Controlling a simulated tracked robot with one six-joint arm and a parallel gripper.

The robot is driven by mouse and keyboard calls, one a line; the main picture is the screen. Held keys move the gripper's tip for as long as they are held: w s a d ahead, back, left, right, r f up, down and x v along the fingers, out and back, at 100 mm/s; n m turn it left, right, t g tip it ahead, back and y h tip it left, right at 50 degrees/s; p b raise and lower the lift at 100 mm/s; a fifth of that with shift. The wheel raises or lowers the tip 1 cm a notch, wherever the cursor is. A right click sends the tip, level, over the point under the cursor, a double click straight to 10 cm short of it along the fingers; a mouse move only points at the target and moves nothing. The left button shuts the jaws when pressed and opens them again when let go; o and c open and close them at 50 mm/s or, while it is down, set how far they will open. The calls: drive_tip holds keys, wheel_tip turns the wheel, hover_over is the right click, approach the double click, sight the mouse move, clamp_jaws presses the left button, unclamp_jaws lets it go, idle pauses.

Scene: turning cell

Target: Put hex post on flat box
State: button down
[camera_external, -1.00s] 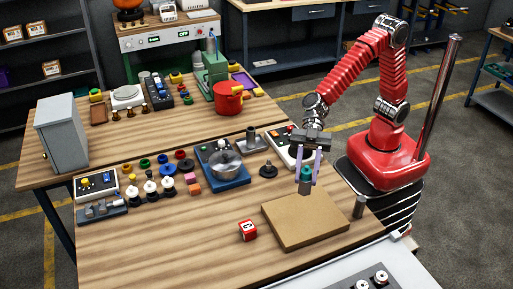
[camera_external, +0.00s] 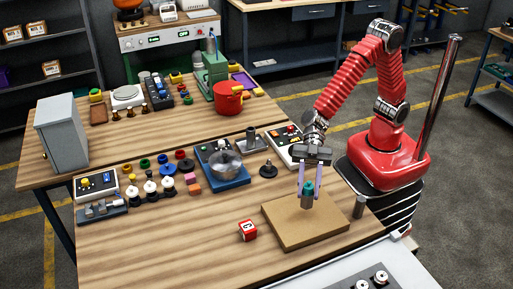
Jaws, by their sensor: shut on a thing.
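The flat box (camera_external: 282,228) is a low tan-brown slab on the front right of the wooden table. My gripper (camera_external: 308,194) points down over the middle of the box. Its two pale purple fingers are shut on the hex post (camera_external: 308,187), which has a teal upper part and a grey lower part and is upright. The post's lower end is at or just above the box top; I cannot tell whether it touches.
A red cube (camera_external: 247,230) lies left of the box. A control panel (camera_external: 285,146) and a dark cone-shaped piece (camera_external: 268,169) are behind. The table's front left is clear.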

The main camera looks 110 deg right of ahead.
sight(307, 198)
drive_tip(key=shift+f, duration=0.1)
drive_tip(key=shift+f, duration=1.85)
drive_tip(key=shift+f, duration=0.15)
drive_tip(key=c, duration=1.3)
unclamp_jaws()
drive_tip(key=shift+s+d+r, duration=0.2)
drive_tip(key=shift+d+r, duration=0.1)
drive_tip(key=shift+d, duration=0.15)
drive_tip(key=v, duration=1.1)
drive_tip(key=shift+s+f, duration=0.1)
drive_tip(key=shift+f, duration=0.05)
